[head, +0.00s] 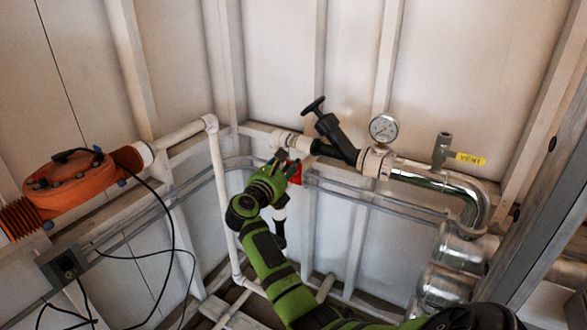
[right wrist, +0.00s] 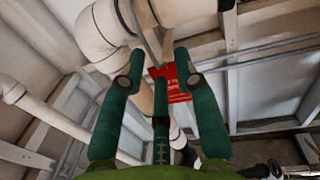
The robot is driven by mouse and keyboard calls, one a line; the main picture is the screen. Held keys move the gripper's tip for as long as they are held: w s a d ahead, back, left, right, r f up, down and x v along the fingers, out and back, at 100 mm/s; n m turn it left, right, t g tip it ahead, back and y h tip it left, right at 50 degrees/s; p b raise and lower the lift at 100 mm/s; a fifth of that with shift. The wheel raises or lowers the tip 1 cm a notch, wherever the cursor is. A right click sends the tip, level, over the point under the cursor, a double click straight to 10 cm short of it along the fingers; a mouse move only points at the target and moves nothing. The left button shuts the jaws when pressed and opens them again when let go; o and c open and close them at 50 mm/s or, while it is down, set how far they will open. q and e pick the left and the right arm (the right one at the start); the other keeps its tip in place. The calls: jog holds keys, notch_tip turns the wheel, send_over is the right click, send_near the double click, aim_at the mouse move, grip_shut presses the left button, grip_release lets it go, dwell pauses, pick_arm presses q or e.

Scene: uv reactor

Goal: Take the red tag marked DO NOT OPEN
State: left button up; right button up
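The red tag (head: 296,174) hangs below the white pipe and the black valve in the head view, partly covered by my right gripper (head: 284,164). In the right wrist view the tag (right wrist: 178,84) shows between the green fingers, beside the right finger, with pale lettering too small to read. My right gripper (right wrist: 159,62) is open, its fingers spread apart around the near side of the tag. I cannot tell whether any finger touches it. My left gripper is in neither view.
A black-handled valve (head: 335,136), a pressure gauge (head: 383,128) and a yellow VENT label (head: 470,158) are on the pipework to the right. An orange unit (head: 70,185) with black cables stands at the left. White pipes (right wrist: 100,28) run close above my right fingers.

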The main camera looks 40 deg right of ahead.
grip_shut()
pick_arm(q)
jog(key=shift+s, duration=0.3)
pick_arm(e)
jog(key=shift+r, duration=0.1)
